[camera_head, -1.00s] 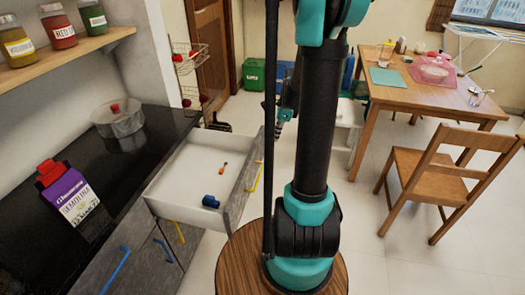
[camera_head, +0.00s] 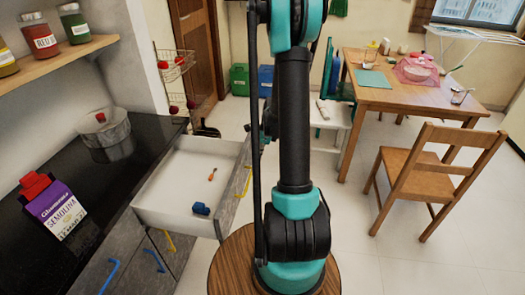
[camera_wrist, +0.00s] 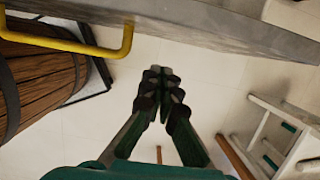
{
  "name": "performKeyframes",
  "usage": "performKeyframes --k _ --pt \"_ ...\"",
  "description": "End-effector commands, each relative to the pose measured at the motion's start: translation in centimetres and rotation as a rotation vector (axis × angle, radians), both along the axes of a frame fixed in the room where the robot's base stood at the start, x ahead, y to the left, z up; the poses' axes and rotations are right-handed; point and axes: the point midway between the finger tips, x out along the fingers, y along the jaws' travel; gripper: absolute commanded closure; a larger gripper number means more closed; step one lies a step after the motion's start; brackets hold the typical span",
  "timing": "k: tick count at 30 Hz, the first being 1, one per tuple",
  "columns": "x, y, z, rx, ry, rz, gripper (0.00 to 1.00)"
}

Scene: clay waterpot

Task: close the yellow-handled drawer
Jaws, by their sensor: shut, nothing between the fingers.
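The pulled-out drawer (camera_head: 190,212) stands open from the dark-topped counter in the head view. Its yellow handle (camera_head: 243,181) is on its front panel, facing right. In the wrist view the grey drawer front (camera_wrist: 215,22) runs along the top and the yellow handle (camera_wrist: 75,46) is at upper left. My gripper (camera_wrist: 161,74) is shut and empty, its fingertips together just below the drawer front in the picture and to the right of the handle. No contact shows. In the head view my gripper is mostly hidden behind my arm.
Another yellow handle (camera_head: 167,241) and blue handles (camera_head: 109,276) are on fronts below.

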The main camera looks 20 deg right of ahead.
Motion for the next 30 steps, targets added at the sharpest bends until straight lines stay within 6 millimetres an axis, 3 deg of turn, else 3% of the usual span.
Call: performKeyframes --k 6,23,30 --pt "1.3 2.4 0.1 0.0 0.0 0.004 1.0" --pt "1.7 3.1 0.2 0.0 0.0 0.004 1.0" --pt "2.9 5.3 0.1 0.0 0.0 0.007 1.0"
